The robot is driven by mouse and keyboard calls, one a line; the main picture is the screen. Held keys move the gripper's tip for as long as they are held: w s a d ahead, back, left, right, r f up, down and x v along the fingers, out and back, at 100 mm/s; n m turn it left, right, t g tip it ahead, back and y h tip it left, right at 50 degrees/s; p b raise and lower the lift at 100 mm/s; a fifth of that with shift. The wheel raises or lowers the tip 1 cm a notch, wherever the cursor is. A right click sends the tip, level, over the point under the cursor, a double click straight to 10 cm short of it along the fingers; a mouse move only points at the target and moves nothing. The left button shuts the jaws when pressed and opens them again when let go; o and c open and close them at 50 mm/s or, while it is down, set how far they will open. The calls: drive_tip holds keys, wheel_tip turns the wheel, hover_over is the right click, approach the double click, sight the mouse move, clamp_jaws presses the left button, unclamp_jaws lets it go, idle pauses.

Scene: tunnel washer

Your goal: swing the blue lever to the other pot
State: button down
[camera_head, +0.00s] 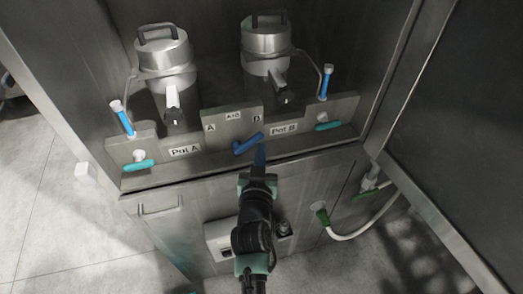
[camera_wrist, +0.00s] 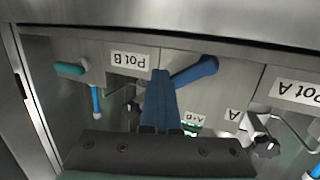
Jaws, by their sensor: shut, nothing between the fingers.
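The blue lever (camera_head: 246,145) sits on the front panel between the Pot A label (camera_head: 185,150) and the Pot B label (camera_head: 284,129). It lies slanted, with its thicker end low on the Pot A side. The wrist view shows the lever (camera_wrist: 197,71) upside down, its thick end toward Pot A. My gripper (camera_head: 260,152) is shut and empty, with its blue fingers together at the lever's Pot B side. In the wrist view the fingertips (camera_wrist: 160,75) overlap the lever's narrow end. I cannot tell whether they touch it.
Two metal pots (camera_head: 163,50) and (camera_head: 265,45) stand behind the panel. A large dark door (camera_head: 460,130) stands at right. A white hose (camera_head: 365,230) hangs below.

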sight(256, 138)
drive_tip(key=shift+w+r, duration=0.4)
drive_tip(key=shift+r, duration=0.4)
drive_tip(key=shift+w+a+r, duration=0.1)
drive_tip(key=shift+r, duration=0.1)
drive_tip(key=shift+w+a+f, duration=0.2)
drive_tip(key=shift+w+f, duration=0.5)
drive_tip(key=shift+w, duration=0.3)
drive_tip(key=shift+r, duration=0.1)
drive_tip(key=shift+s+a+r, duration=0.15)
drive_tip(key=shift+s+r, duration=0.35)
drive_tip(key=shift+w+a, duration=0.15)
drive_tip(key=shift+w, duration=0.15)
drive_tip(key=shift+a+r, duration=0.1)
drive_tip(key=shift+r, duration=0.1)
drive_tip(key=shift+s+a+r+b, duration=0.25)
drive_tip(key=shift+s+a+r, duration=0.25)
drive_tip(key=shift+s+a, duration=0.2)
drive_tip(key=shift+s+a+r+b, duration=0.2)
drive_tip(key=shift+s+a+r, duration=0.25)
drive_tip(key=shift+s+a, duration=0.15)
